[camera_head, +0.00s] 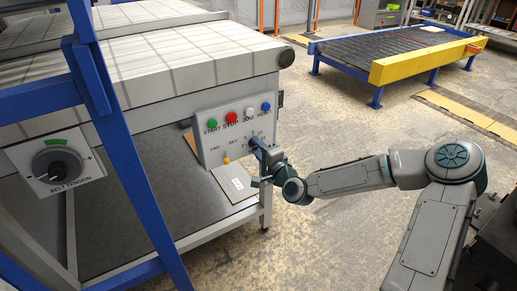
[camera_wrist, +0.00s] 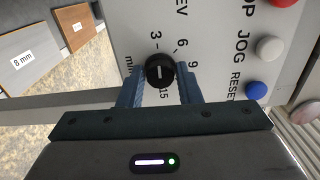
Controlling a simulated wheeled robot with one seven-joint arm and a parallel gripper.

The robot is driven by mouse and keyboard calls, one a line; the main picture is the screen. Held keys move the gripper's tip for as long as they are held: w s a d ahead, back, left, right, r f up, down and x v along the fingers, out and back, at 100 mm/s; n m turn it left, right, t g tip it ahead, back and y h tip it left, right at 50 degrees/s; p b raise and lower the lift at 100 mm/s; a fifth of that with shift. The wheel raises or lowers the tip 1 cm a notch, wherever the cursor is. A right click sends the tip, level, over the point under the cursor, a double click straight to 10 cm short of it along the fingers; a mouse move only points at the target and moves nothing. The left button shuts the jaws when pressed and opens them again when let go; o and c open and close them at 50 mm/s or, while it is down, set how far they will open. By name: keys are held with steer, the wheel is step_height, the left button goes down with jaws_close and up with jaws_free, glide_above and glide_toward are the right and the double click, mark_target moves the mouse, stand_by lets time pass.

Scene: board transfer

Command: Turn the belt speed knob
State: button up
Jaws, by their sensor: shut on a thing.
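The belt speed knob is a small black round knob (camera_wrist: 159,71) with a white pointer line, on a light grey control panel (camera_wrist: 215,35). Numbers 3, 6, 9 and 15 stand around it in the wrist view. My gripper (camera_wrist: 160,88) is shut on the knob, with a blue finger on each side of it. In the head view my gripper (camera_head: 257,148) reaches the lower right part of the panel (camera_head: 213,148) and hides the knob there.
Green START (camera_head: 212,123), red STOP (camera_head: 231,117), white JOG (camera_head: 249,112) and blue RESET (camera_head: 266,106) buttons sit above. A yellow FWD/REV lever (camera_head: 226,160) is left of my gripper. A BELT TENSION knob (camera_head: 56,165) and blue post (camera_head: 125,150) stand further left. Open floor lies right.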

steer(key=shift+n, duration=0.3)
steer(key=o, duration=1)
steer(key=shift+c, duration=0.2)
steer(key=p+v, duration=0.3)
steer(key=v, duration=1.1)
